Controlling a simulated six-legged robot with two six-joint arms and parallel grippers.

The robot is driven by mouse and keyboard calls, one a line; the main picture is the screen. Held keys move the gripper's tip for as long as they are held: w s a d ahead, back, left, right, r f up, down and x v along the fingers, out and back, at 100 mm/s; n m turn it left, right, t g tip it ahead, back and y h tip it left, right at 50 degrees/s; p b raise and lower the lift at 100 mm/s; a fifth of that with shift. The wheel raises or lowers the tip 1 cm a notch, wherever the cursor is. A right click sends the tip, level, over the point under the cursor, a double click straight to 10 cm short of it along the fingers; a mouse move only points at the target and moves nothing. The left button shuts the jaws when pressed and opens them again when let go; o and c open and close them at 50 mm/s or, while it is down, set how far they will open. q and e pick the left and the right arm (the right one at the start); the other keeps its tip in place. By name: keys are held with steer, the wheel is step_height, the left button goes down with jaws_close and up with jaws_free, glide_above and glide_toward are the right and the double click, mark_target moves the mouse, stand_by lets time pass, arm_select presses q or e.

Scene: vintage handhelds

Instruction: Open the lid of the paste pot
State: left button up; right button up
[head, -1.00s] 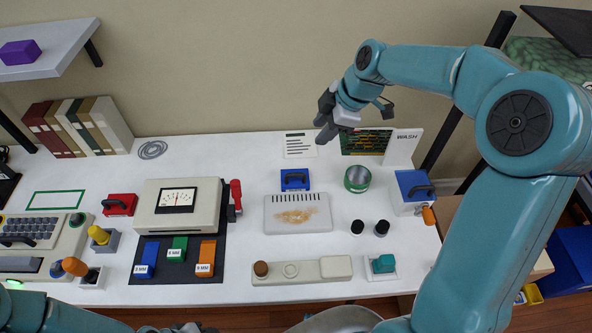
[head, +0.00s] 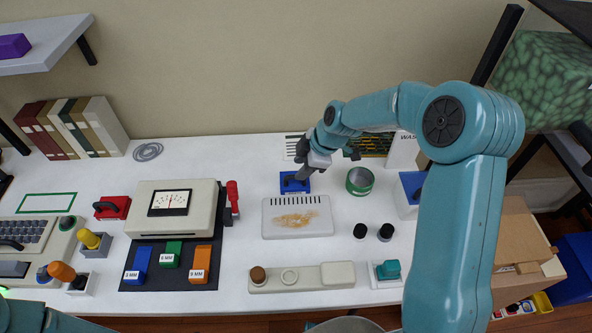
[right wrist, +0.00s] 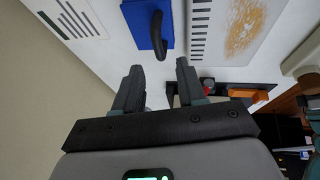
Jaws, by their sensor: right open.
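No label names the paste pot, so I cannot tell for sure which thing it is. A low blue block with a black arched handle (head: 290,185) lies on the table left of a round green tin (head: 360,181). My right gripper (head: 301,164) is at the block's back edge, partly covering it in the head view. In the right wrist view the blue block (right wrist: 139,25) and its handle lie ahead of the fingertips. My left gripper is not in view.
A grey tray with an orange-brown patch (head: 297,217) sits in front of the blue block. Two black knobs (head: 372,231) stand to its right. A blue-topped box (head: 411,186) is partly behind my right arm. A metered machine (head: 175,207) stands left.

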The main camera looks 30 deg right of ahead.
steer(key=x, duration=0.4)
steer(key=shift+w+f, duration=0.1)
steer(key=shift+f, duration=0.05)
jaws_close()
